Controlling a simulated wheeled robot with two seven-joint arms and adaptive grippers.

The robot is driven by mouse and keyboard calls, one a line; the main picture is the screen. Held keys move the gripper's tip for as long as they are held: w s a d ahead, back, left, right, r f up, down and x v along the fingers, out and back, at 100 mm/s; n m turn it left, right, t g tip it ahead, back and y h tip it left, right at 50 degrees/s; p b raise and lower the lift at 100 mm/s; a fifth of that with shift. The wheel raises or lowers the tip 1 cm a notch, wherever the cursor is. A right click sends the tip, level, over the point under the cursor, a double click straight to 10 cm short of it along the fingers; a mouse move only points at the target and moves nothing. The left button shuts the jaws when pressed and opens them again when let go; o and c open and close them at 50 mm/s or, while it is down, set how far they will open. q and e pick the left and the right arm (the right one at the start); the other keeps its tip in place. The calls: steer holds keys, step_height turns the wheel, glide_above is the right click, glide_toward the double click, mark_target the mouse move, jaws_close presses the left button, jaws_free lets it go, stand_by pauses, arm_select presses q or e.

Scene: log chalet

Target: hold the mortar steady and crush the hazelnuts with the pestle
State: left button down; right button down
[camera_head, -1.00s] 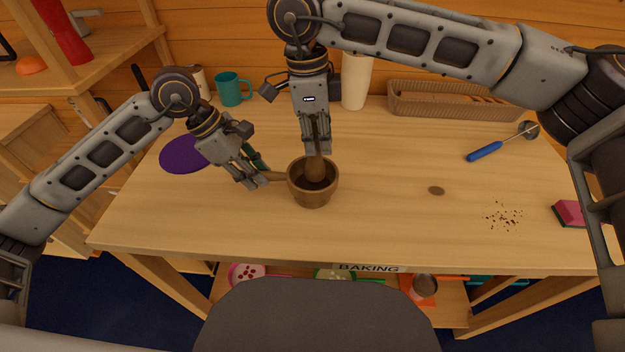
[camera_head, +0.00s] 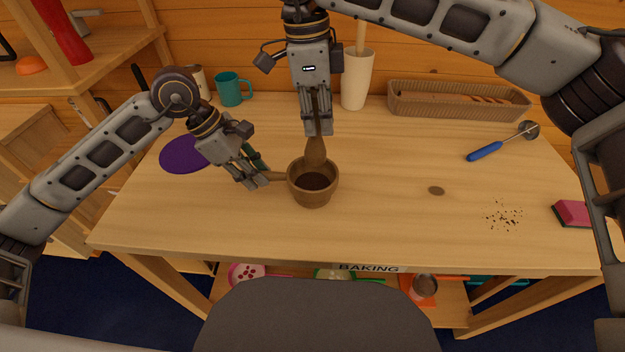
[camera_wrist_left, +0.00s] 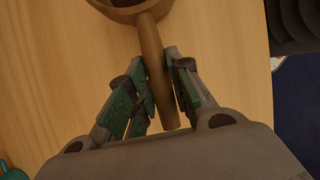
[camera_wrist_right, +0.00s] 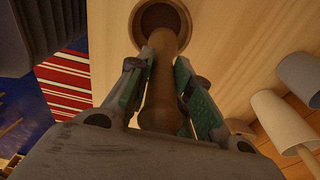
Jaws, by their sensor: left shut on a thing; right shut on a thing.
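The wooden mortar (camera_head: 313,196) stands upright on the table, left of its middle, with dark brown contents (camera_head: 314,181) inside. I cannot make out single hazelnuts. My left gripper (camera_head: 262,182) is shut on the mortar's side handle, which also shows in the left wrist view (camera_wrist_left: 155,70). My right gripper (camera_head: 318,132) is above the mortar, shut on the wooden pestle (camera_head: 316,152). The pestle points down at the mortar's back rim, its lower end over the opening. In the right wrist view the pestle (camera_wrist_right: 161,75) runs between the fingers toward the mortar (camera_wrist_right: 160,14).
Dark crumbs (camera_head: 505,216), a pink sponge (camera_head: 571,213) and a blue-handled tool (camera_head: 486,151) lie to the right. A teal mug (camera_head: 231,89), a pale canister (camera_head: 356,80) and a wicker basket (camera_head: 455,104) stand at the back. A purple disc (camera_head: 184,155) lies left.

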steer(key=shift+r, duration=1)
arm_select(q)
steer(key=c, duration=1.2)
jaws_free()
steer(key=shift+r, duration=0.1)
steer(key=v, duration=1.1)
steer(key=shift+a+r, duration=0.25)
steer(key=shift+r, duration=0.1)
steer(key=shift+s, duration=0.1)
arm_select(e)
steer(key=shift+s, duration=0.1)
